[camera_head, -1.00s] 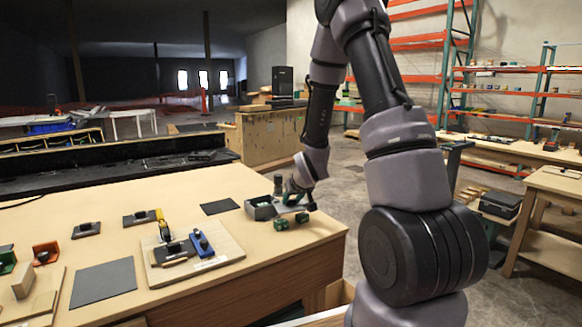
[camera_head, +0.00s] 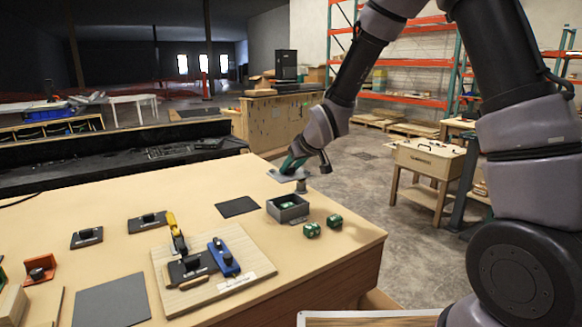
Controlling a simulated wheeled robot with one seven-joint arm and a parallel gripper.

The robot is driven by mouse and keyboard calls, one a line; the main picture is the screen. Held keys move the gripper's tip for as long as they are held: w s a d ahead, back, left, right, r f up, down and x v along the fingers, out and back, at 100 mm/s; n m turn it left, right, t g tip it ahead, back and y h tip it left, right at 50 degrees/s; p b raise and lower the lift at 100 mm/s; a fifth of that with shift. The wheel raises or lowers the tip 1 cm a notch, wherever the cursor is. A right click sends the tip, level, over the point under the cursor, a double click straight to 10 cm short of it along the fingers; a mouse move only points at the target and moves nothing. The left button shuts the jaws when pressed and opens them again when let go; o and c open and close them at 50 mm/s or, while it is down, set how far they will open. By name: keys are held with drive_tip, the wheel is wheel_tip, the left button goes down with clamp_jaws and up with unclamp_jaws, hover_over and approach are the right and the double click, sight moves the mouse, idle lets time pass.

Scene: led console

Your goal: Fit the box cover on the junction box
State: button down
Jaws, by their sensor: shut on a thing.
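The junction box (camera_head: 275,211) is a small open grey box on the wooden table, near its right end. Something green shows inside it. My gripper (camera_head: 293,167) is above and slightly behind the box, apart from it. It is shut on a thin grey plate, which looks like the box cover (camera_head: 280,176). The plate is roughly level. My wrist hides part of it, and a short grey stub shows just below; I cannot tell what the stub belongs to.
Two small green blocks (camera_head: 312,230) (camera_head: 334,221) lie right of the box. A dark mat (camera_head: 237,207) lies left of it. A wooden board (camera_head: 210,290) carries a blue clamp (camera_head: 222,256) and a yellow-handled tool (camera_head: 175,232). The table's right edge is close.

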drive_tip(key=shift+s+a+f, duration=0.1)
drive_tip(key=shift+a, duration=0.15)
drive_tip(key=shift+f, duration=3.15)
drive_tip(key=shift+f, duration=1.1)
drive_tip(key=shift+c, duration=1.7)
unclamp_jaws()
